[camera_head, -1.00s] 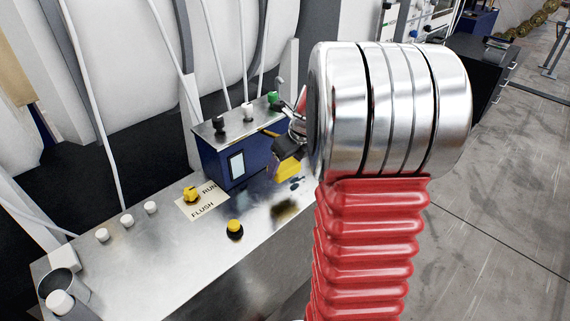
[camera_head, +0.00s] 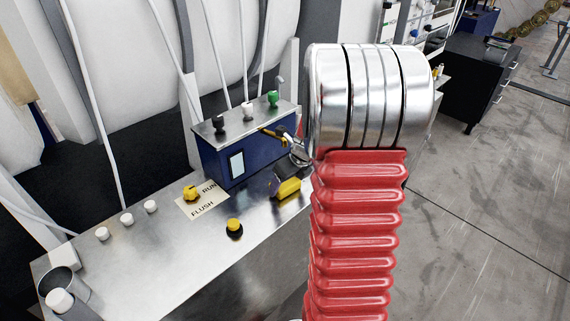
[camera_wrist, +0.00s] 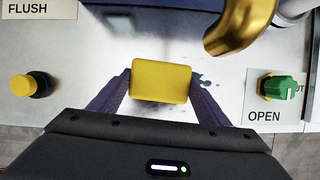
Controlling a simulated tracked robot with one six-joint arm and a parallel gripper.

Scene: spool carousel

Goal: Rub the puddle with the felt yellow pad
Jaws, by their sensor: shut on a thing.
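My gripper (camera_wrist: 158,84) is shut on the felt yellow pad (camera_wrist: 160,72), with one dark finger on each side of it. The puddle (camera_wrist: 203,80) shows in the wrist view as dark spots and small splashes just right of the pad. Part of it may be hidden under the pad. In the head view my arm and gripper cover much of this area.
A gold spout (camera_wrist: 238,28) hangs close by the pad's upper right. A green knob (camera_wrist: 278,88) on an OPEN label stands right. A yellow button (camera_head: 234,226) and a yellow RUN/FLUSH knob (camera_head: 192,193) stand left. The blue box (camera_head: 240,155) stands behind.

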